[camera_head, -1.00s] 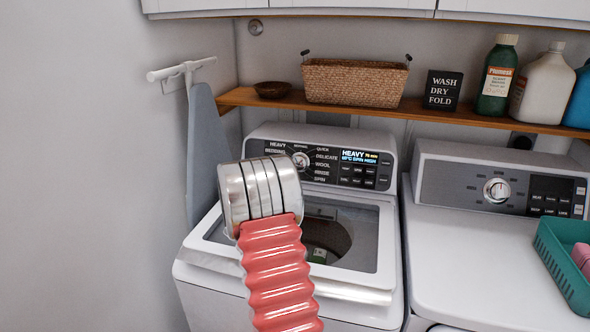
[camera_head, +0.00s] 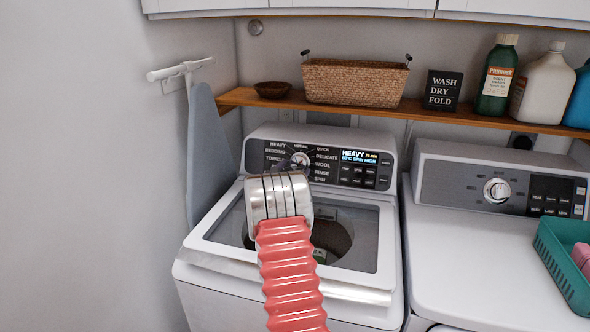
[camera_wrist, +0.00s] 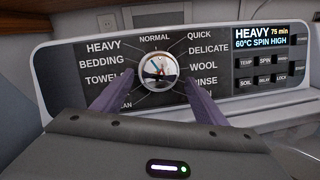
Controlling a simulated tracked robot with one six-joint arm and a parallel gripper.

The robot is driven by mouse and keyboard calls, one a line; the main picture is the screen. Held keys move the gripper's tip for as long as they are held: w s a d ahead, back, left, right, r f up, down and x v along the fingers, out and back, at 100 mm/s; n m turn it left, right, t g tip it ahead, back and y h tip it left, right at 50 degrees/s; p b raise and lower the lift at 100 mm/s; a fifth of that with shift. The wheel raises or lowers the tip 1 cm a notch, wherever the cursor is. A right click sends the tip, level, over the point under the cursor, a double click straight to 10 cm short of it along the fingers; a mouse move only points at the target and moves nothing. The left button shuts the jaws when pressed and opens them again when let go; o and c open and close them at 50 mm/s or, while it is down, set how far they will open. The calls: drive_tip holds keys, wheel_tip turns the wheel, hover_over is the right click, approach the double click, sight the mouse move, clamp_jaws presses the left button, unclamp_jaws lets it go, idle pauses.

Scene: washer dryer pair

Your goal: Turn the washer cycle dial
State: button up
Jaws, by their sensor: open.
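The washer cycle dial (camera_wrist: 158,71) is a round silver knob on the washer's dark control panel, ringed by cycle names such as Heavy, Normal and Wool. It also shows in the head view (camera_head: 300,159), just beyond my wrist and partly overlapped by my fingers. My gripper (camera_wrist: 159,80) is open, with one purple finger at the dial's lower left and one at its lower right. I see gaps between the fingers and the dial and no contact. The depth between fingertips and dial is hard to judge. The panel display (camera_wrist: 264,36) reads Heavy, 75 min, 60°C, spin high.
The washer (camera_head: 285,293) has a glass lid in front of the panel. A dryer (camera_head: 490,270) with its own dial stands to the right, bearing a teal basket (camera_head: 560,266). A wooden shelf (camera_head: 400,112) runs above both.

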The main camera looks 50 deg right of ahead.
drive_tip(key=shift+x, duration=1)
drive_tip(key=shift+c, duration=0.2)
drive_tip(key=c, duration=0.9)
drive_tip(key=shift+a, duration=0.3)
drive_tip(key=shift+c, duration=0.5)
drive_tip(key=shift+d, duration=0.15)
drive_tip(key=shift+s+d, duration=0.1)
